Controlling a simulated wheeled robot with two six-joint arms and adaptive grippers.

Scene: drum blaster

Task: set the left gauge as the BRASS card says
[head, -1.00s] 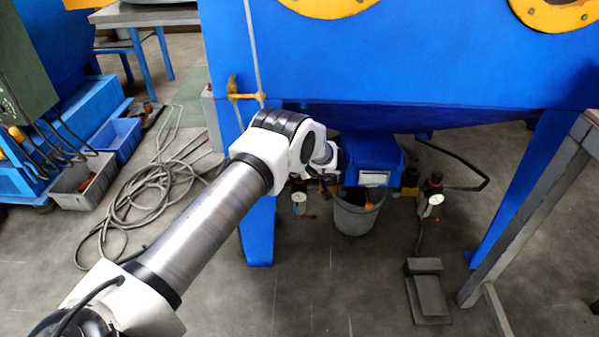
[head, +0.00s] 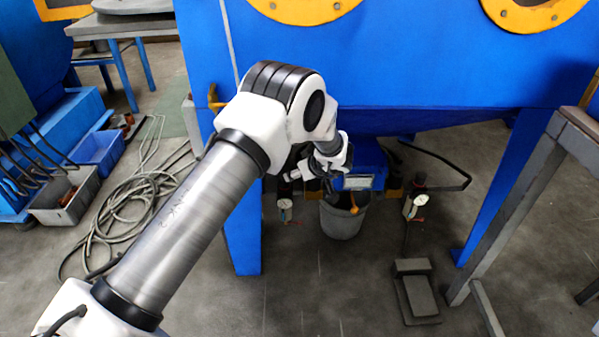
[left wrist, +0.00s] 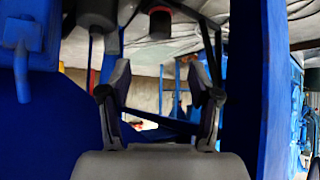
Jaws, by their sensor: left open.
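The left gauge (head: 285,205), a small round white dial, hangs under the blue machine, left of a grey bucket. A similar right gauge (head: 418,202) sits to the right of the bucket. A small pale card (head: 358,182) is on the front of the blue box under the machine; its writing is too small to read. My left gripper (head: 328,186) is beside this box, above and right of the left gauge, partly hidden by its wrist. In the left wrist view its two fingers (left wrist: 160,98) are apart with nothing between them. My right gripper is not in view.
The grey bucket (head: 343,217) stands under the box. Blue machine legs (head: 243,230) flank the space. A grey pedal (head: 417,290) lies on the floor at right. Coiled hose (head: 115,215) and bins (head: 65,195) are at left. The front floor is mostly clear.

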